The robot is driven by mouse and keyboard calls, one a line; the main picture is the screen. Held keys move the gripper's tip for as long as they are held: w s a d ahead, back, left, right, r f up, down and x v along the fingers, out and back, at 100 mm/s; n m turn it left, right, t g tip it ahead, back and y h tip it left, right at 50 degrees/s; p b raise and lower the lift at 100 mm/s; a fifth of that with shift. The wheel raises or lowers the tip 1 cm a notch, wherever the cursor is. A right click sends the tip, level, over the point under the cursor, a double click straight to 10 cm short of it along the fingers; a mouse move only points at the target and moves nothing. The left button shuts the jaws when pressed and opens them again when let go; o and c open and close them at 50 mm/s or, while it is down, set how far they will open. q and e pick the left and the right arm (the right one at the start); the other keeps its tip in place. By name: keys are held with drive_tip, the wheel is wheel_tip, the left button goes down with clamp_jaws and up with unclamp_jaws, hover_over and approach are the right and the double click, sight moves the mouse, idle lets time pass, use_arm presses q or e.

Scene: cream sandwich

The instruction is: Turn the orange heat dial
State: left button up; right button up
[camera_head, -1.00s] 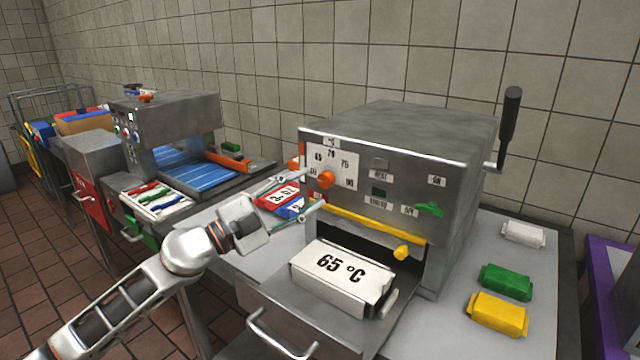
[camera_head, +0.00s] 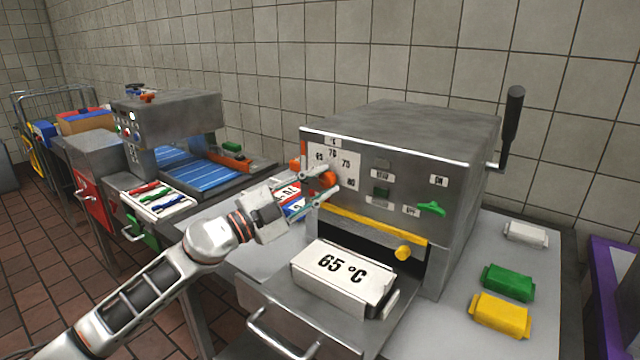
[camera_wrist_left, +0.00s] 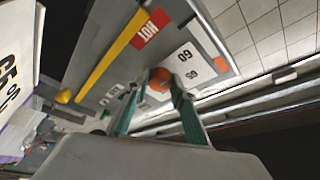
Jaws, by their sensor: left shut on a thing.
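The orange heat dial (camera_head: 329,178) is on the front of the grey metal machine (camera_head: 462,165), beside a white temperature scale (camera_head: 345,158). My left gripper (camera_head: 327,184) is shut on the dial, with one finger on each side of it. In the left wrist view the dial (camera_wrist_left: 159,80) shows between the tips of the two green-grey fingers (camera_wrist_left: 158,88). The fingers hide part of the dial and some scale numbers. I cannot tell which number the dial points at. My right gripper is in neither view.
A white block marked 65 °C (camera_head: 343,272) rests below the machine's slot. A yellow bar (camera_head: 372,223) with a yellow knob (camera_head: 403,252) crosses above it. A green switch (camera_head: 431,208) is right of the dial. Green (camera_head: 508,282) and yellow (camera_head: 500,316) blocks lie at right.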

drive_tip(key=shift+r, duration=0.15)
use_arm(q)
drive_tip(key=m+p, duration=0.1)
drive_tip(key=m+g+p, duration=0.1)
drive_tip(key=p, duration=0.1)
drive_tip(key=shift+r, duration=0.4)
drive_tip(key=m+y+p, duration=0.1)
drive_tip(key=m+p, duration=0.1)
drive_tip(key=p, duration=0.1)
drive_tip(key=m+g+p, duration=0.1)
drive_tip(key=m+p, duration=0.2)
drive_tip(key=p, duration=0.1)
drive_tip(key=shift+m+y, duration=0.3)
drive_tip(key=shift+y, duration=0.1)
drive_tip(key=shift+f+p, duration=0.1)
drive_tip(key=shift+p, duration=0.35)
drive_tip(key=shift+f+m+g+p, duration=0.1)
drive_tip(key=shift+m+g+p, duration=0.25)
drive_tip(key=shift+m, duration=0.25)
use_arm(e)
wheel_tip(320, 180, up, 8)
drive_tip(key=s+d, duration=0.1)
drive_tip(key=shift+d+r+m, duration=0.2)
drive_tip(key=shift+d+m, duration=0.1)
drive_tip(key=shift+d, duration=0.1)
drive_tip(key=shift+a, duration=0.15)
use_arm(q)
drive_tip(key=o, duration=1.1)
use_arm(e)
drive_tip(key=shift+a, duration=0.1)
